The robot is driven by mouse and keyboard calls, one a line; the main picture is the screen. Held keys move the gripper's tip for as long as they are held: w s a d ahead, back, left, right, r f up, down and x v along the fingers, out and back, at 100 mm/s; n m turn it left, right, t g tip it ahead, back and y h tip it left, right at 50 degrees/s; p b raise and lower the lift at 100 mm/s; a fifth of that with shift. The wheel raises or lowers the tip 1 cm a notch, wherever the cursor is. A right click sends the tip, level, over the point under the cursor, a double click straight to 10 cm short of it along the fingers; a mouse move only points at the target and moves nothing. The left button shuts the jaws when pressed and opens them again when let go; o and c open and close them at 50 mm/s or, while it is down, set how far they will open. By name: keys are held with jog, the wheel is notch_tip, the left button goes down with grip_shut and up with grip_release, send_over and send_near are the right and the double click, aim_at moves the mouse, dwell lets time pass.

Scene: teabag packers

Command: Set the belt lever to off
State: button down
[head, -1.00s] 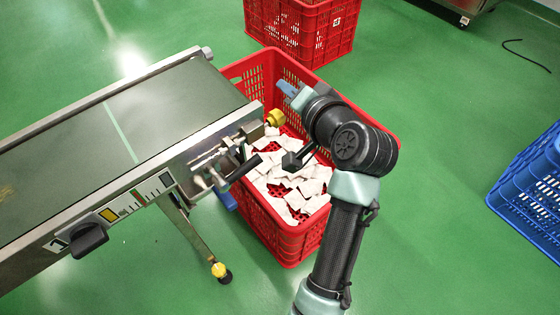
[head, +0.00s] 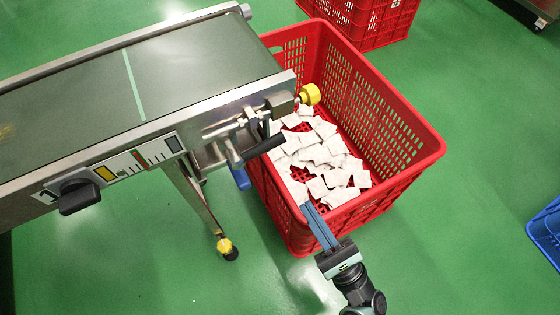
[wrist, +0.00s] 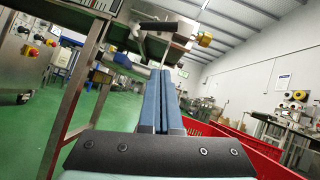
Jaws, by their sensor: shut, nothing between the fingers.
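The conveyor's side (head: 160,130) carries a bar-shaped black lever (head: 263,147) near its end, sticking out toward the red crate. A black rotary handle (head: 79,196) sits farther left, beside a panel with yellow and red marks. I cannot tell which one is the belt lever, nor read its setting. My gripper (head: 305,208) has its blue fingers together and empty, over the crate's near edge, below and right of the black lever and apart from it. In the wrist view the shut fingers (wrist: 161,75) point up toward the conveyor's end, where the black lever (wrist: 158,27) shows.
A red crate (head: 400,172) with several white teabags stands under the belt's end. A yellow knob (head: 309,94) juts out above it. A conveyor leg (head: 198,200) stands left of the crate. Another red crate (head: 375,35) is behind; a blue crate (head: 546,232) is at right.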

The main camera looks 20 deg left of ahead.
aim_at(257, 148)
jog(key=s+d+r+x, duration=0.1)
jog(key=r+x, duration=0.1)
jog(key=x, duration=0.9)
jog(key=shift+a+r, duration=0.35)
